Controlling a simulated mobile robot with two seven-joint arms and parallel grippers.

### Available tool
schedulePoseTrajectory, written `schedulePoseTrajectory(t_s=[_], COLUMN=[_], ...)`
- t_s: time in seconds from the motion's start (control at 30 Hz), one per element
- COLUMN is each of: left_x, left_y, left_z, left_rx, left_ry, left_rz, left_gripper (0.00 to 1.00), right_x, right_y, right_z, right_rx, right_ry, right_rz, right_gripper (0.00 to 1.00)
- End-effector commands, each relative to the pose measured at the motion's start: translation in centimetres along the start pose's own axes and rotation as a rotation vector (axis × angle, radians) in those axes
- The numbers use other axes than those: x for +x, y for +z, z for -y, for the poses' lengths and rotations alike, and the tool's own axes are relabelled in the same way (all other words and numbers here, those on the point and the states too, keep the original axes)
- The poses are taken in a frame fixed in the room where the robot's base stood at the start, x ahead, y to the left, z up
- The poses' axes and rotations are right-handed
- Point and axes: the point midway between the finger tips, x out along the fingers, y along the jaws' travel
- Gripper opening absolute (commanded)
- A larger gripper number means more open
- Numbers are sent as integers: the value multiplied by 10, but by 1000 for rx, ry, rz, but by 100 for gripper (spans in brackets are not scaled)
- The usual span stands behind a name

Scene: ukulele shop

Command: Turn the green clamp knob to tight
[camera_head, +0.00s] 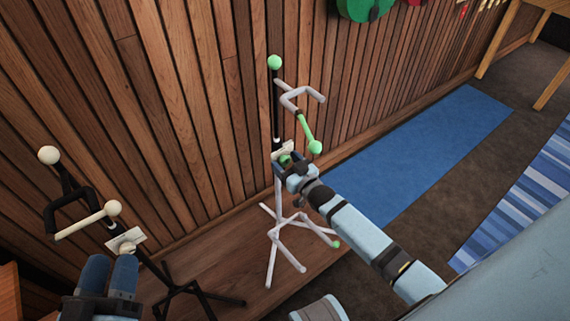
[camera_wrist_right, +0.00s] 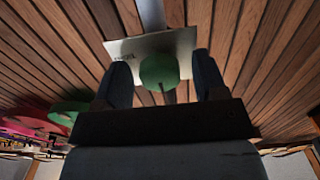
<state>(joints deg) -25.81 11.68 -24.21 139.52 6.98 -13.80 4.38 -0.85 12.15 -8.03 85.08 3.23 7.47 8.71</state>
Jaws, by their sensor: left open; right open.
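The green clamp knob (camera_head: 285,160) sits on the white and green stand, just below a small white card (camera_head: 282,150). My right gripper (camera_head: 289,167) is at this knob and partly hides it in the head view. In the right wrist view the round green knob (camera_wrist_right: 159,71) lies between the two dark fingers, with a gap on each side. The card (camera_wrist_right: 180,43) is behind it; its lettering is too small to read surely. My left gripper (camera_head: 112,261) is open and empty, just below the cream knob (camera_head: 127,248) of the black stand.
The white stand (camera_head: 277,240) has green-tipped parts and splayed legs on the wooden platform (camera_head: 215,265). The black stand (camera_head: 66,215) with cream ends is at left. A plank wall (camera_head: 190,100) rises behind both. A blue mat (camera_head: 420,150) lies clear at right.

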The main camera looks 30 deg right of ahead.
Motion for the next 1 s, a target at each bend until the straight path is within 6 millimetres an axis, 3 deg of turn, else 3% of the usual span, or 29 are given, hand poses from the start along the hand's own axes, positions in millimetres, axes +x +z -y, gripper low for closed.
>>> schedulePoseTrajectory(t_s=[0.4,0.6,1.0], left_x=[0,0,1], left_y=[4,4,-7], left_z=[1,0,-1], left_rx=[-1,-1,2], left_ry=[0,0,0], left_rz=[15,15,-10], left_gripper=[43,43,43], right_x=[8,8,8], right_y=[0,0,-2], right_z=[0,0,0], right_rx=[0,0,58], right_ry=[0,0,0], right_rz=[1,1,1], right_gripper=[63,17,16])
